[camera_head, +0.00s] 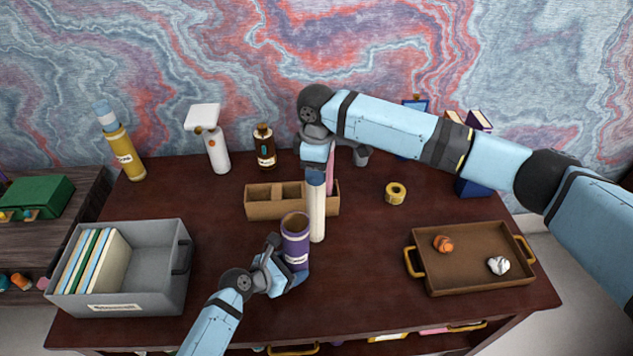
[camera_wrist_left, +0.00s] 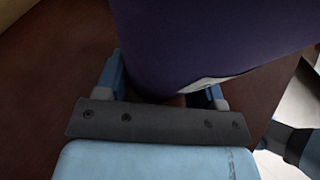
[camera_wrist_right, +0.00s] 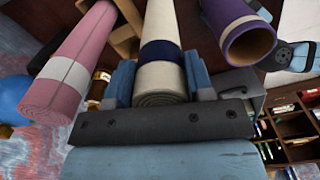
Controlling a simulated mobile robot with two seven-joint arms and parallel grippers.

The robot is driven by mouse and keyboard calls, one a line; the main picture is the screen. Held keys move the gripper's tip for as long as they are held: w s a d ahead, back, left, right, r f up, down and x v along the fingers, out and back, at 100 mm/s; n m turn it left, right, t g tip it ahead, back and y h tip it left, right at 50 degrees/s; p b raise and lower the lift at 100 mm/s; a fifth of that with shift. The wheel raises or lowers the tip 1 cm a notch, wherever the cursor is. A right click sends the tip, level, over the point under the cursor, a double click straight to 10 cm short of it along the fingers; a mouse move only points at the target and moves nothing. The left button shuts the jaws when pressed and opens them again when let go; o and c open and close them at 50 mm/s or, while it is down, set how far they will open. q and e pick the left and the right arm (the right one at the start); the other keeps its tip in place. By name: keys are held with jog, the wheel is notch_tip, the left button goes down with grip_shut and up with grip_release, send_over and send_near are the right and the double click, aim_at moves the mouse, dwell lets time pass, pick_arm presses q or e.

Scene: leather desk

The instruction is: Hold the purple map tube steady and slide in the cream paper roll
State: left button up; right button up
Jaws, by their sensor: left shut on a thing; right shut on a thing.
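The purple map tube (camera_head: 295,243) stands upright on the desk with its open mouth up. My left gripper (camera_head: 280,272) is shut on its lower part; the tube also fills the top of the left wrist view (camera_wrist_left: 210,40). My right gripper (camera_head: 318,165) points down and is shut on the upper end of the cream paper roll (camera_head: 317,212). The roll hangs upright just right of and behind the tube, outside it. In the right wrist view the roll (camera_wrist_right: 161,50) sits between the fingers, with a dark blue band, and the tube's mouth (camera_wrist_right: 248,42) is apart from it.
A pink roll (camera_wrist_right: 70,60) stands in the brown compartment box (camera_head: 262,206) behind. A grey bin (camera_head: 150,285) with folders is at left, a brown tray (camera_head: 470,280) with crumpled balls at right. A tape roll (camera_head: 395,193) and bottles stand at the back.

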notch_tip(320, 180, up, 10)
jog(key=shift+f, duration=0.1)
notch_tip(320, 180, down, 10)
dwell(0.8)
jog(key=shift+f, duration=0.15)
jog(key=o, duration=1.4)
jog(key=shift+c, duration=0.2)
